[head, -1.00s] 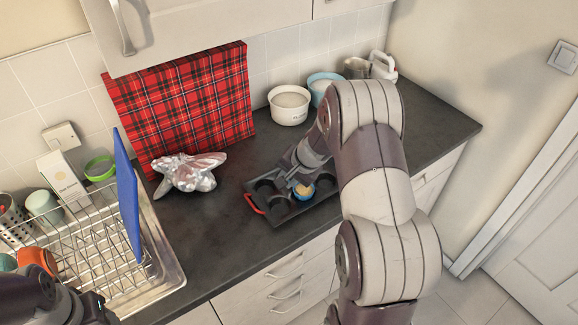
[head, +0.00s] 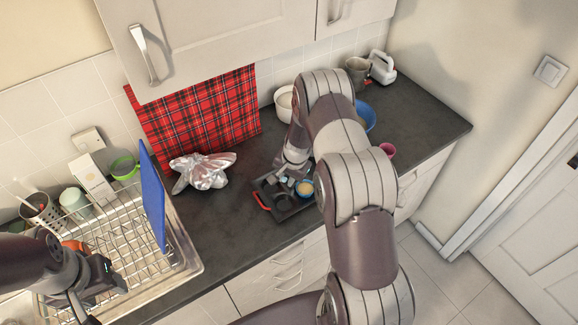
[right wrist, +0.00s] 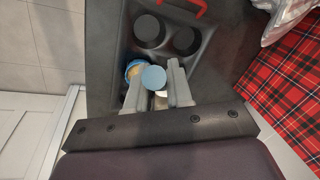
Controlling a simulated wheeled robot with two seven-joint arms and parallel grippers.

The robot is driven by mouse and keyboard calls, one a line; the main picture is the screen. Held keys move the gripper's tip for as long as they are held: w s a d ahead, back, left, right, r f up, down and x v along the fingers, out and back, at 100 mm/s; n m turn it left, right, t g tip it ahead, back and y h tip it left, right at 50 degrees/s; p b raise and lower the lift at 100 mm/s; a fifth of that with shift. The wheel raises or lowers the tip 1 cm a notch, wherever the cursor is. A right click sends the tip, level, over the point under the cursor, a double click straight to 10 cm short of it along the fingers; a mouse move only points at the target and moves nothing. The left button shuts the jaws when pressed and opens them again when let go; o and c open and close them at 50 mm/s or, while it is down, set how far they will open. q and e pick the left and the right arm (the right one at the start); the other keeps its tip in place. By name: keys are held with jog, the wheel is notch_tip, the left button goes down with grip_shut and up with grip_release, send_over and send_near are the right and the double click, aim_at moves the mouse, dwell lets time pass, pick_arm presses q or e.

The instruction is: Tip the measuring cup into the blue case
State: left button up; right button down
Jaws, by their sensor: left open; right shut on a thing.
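The right gripper (right wrist: 155,92) is shut on the measuring cup (right wrist: 153,77), of which a light-blue round face shows between the fingers. In the head view this gripper (head: 288,170) is low over the dark muffin tin (head: 262,188), with the light-blue cup (head: 284,179) small at its tip. The blue case (head: 305,188) sits in the tin beside the cup, with yellowish stuff in it. It also shows in the right wrist view (right wrist: 131,70), partly hidden by the cup and a finger. I cannot tell the cup's exact tilt. My left gripper (head: 98,298) is open and empty over the dish rack.
A crumpled silvery bag (head: 202,171) lies left of the tin. A blue board (head: 153,195) stands in the dish rack (head: 185,265). A blue bowl (head: 366,116), a pink cup (head: 388,150) and a white bowl (head: 284,102) stand around my right arm. Counter between bag and tin is clear.

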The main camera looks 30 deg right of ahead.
jog(key=shift+w+a+f, duration=0.15)
jog(key=shift+w+f, duration=0.05)
pick_arm(q)
jog(key=shift+r+b, duration=0.25)
jog(key=shift+b, duration=0.15)
pick_arm(e)
jog(key=r+g, duration=0.1)
jog(key=w+r+g+h, duration=0.1)
jog(key=r+g, duration=0.1)
jog(key=shift+a+h, duration=0.15)
jog(key=shift+h, duration=0.15)
pick_arm(q)
jog(key=shift+w, duration=0.1)
pick_arm(e)
jog(key=shift+w+f, duration=0.1)
jog(key=shift+w, duration=0.05)
